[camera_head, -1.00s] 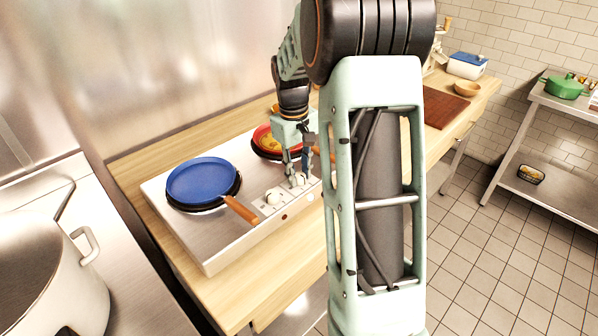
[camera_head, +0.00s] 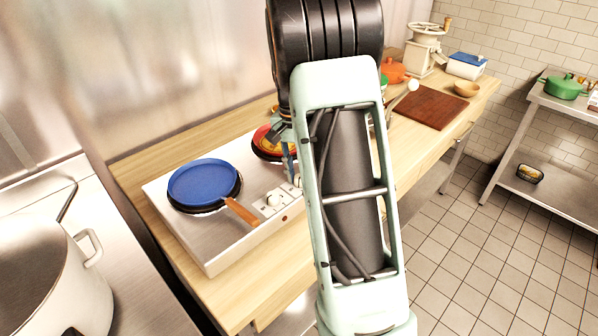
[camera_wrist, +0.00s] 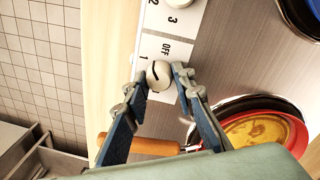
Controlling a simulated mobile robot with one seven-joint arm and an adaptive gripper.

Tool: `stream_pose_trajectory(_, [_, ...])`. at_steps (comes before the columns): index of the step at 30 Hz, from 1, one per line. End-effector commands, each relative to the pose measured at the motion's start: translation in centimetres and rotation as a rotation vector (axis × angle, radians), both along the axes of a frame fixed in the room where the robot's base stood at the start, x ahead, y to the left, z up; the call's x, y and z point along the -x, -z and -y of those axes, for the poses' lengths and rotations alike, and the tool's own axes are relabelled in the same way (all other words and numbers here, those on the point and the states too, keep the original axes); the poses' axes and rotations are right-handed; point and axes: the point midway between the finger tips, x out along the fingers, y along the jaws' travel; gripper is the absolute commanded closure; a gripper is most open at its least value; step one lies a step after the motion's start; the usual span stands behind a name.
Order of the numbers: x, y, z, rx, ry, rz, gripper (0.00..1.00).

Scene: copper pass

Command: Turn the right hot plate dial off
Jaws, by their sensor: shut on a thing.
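The right hot plate dial (camera_wrist: 158,79) is a round cream knob with a dark line on its face. In the wrist view my gripper (camera_wrist: 159,72) has one blue-grey finger on each side of it and is shut on it. The word OFF and the numbers 1, 2 and 3 are printed on the white panel (camera_wrist: 153,50) beside the dial. I cannot tell exactly which mark the line points to. In the head view my arm hides most of the gripper and the right dial. The left dial (camera_head: 272,199) shows on the hot plate (camera_head: 222,240).
A blue pan (camera_head: 203,183) sits on the left burner, its wooden handle reaching toward the dials. A red pan with yellow food (camera_wrist: 258,132) is on the right burner, close to the gripper. A large pot (camera_head: 55,275) stands at left.

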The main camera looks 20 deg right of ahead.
Motion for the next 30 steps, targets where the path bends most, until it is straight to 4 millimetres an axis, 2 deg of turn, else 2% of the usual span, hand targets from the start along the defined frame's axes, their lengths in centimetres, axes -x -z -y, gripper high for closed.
stream_pose_trajectory(15, [-0.08, -0.14, 0.11, 0.0, 0.451, 0.002, 1.0])
stream_pose_trajectory(30, [-0.07, -0.05, 0.16, 0.0, 0.642, 0.002, 1.0])
